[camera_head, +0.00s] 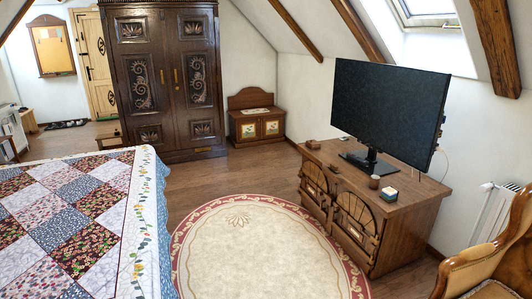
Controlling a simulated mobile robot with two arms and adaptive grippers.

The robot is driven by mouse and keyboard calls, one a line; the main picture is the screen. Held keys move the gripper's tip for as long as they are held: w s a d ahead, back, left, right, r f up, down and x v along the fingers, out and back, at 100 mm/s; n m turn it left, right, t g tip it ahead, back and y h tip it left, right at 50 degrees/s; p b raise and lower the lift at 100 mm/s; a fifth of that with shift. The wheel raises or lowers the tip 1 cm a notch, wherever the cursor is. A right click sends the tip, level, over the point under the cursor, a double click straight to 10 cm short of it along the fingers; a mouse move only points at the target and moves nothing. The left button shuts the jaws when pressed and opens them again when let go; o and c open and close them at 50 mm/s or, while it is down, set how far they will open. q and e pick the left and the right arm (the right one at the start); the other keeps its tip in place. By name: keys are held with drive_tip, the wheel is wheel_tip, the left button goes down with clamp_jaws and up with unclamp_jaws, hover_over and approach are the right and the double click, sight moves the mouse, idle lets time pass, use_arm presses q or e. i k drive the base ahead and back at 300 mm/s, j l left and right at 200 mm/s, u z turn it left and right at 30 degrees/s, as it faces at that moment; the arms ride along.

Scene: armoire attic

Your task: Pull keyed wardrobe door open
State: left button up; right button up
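The wardrobe (168,123) stands at the back wall, left of centre, in the head view. It is dark carved wood with two tall doors, the left door (139,84) and the right door (197,80). Both doors look shut. Small brass-coloured fittings (162,77) show near the middle seam; I cannot make out which one is a key. Neither of my grippers is in view. The wardrobe is well across the room from me.
A bed with a patchwork quilt (75,220) fills the left. A round rug (262,255) lies on the floor ahead. A TV (388,105) stands on a wooden cabinet (400,220) at right, with an armchair (490,255) in the corner. Open floor (225,172) leads to the wardrobe.

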sight(188, 34)
drive_tip(key=i+l, duration=0.15)
drive_tip(key=i, duration=0.45)
drive_tip(key=i+l, duration=0.1)
drive_tip(key=i, duration=0.55)
drive_tip(key=i+l, duration=0.15)
drive_tip(key=i, duration=0.45)
